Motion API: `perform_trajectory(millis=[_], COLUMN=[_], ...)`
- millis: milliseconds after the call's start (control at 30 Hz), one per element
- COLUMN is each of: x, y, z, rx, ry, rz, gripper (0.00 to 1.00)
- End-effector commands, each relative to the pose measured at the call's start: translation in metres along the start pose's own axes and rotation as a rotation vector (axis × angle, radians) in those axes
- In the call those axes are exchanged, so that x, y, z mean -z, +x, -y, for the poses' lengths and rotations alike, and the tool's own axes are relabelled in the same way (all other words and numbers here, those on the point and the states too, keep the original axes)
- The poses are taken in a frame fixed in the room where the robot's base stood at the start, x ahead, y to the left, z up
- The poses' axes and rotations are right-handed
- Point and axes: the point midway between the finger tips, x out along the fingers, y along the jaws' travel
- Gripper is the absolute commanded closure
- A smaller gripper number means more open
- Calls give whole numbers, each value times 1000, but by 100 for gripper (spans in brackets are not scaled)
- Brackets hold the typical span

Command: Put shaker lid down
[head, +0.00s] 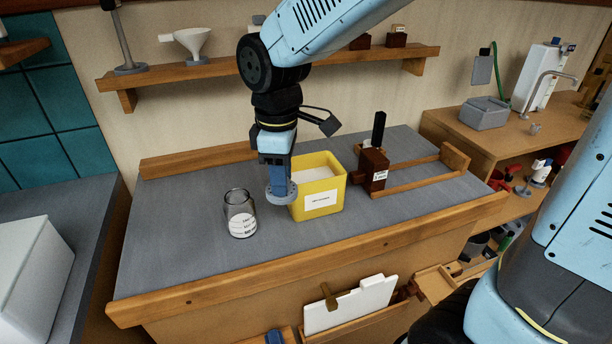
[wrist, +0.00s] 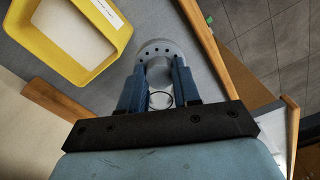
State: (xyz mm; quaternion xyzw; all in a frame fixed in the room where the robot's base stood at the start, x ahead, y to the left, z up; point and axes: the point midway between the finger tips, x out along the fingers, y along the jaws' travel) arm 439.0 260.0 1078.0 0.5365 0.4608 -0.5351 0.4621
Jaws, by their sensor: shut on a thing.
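My gripper (head: 275,178) points down over the grey workbench and is shut on the shaker lid. The shaker lid (head: 281,194) is a grey round disc with small holes along its edge. In the wrist view the lid (wrist: 176,48) sits at the tips of my gripper's blue fingers (wrist: 160,80). A clear glass jar (head: 240,213) with a white label stands upright and open on the bench, to the left of the lid. The head view does not clearly show whether the lid touches the bench.
A yellow bin (head: 327,206) with pale contents stands close behind and right of the lid. A dark red-brown block device (head: 373,168) with a wooden frame is further right. The grey bench top (head: 175,240) is clear at left and front. A wooden rim (head: 300,258) edges the bench.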

Motion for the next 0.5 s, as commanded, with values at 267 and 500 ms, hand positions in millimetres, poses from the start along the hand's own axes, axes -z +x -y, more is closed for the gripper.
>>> perform_trajectory(millis=[267, 500], x=[17, 38], y=[16, 34], z=[-30, -64], rx=[3, 3], ry=[12, 20], rz=[2, 2], gripper=[100, 100])
